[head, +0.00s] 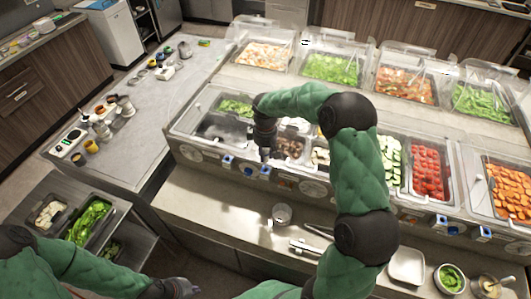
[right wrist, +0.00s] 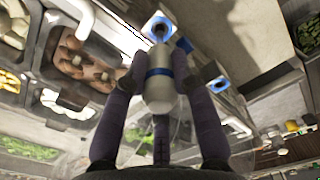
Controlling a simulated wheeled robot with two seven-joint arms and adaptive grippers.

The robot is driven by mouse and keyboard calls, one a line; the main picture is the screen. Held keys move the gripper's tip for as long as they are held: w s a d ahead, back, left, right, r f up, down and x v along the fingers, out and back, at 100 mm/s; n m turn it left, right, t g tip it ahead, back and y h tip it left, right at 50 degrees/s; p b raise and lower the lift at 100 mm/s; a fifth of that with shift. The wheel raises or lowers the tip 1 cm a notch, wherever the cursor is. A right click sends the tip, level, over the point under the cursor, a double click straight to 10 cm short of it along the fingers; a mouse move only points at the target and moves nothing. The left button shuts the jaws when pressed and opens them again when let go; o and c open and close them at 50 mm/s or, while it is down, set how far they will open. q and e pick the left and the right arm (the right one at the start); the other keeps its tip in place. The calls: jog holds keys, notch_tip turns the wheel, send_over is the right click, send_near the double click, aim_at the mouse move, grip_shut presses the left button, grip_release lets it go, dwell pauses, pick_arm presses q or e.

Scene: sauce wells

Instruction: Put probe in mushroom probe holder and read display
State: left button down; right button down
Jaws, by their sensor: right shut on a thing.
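My right gripper (head: 264,150) is over the front edge of the food well, by the mushroom pan (head: 290,147). In the right wrist view my right gripper (right wrist: 158,85) is shut on the probe (right wrist: 159,92), a white cylinder with a blue band. In the head view, blue holders (head: 228,160) line the front panel. My left gripper (head: 178,288) is low at bottom left, its fingers unclear. No readable display shows.
More pans, such as the tomato pan (head: 429,170), run along the well to the right. A clear cup (head: 282,214) and tongs (head: 306,247) lie on the front ledge. A grey counter (head: 165,110) at left has free room between small items.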

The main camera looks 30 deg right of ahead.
aim_at(265, 162)
jog(key=shift+f+b, duration=1.85)
jog(key=shift+f, duration=0.95)
dwell(1.0)
dwell(0.5)
jog(key=c, duration=0.9)
grip_release()
jog(key=shift+c, duration=0.2)
notch_tip(265, 162, up, 12)
jog(key=shift+s+f, duration=0.1)
dwell(0.8)
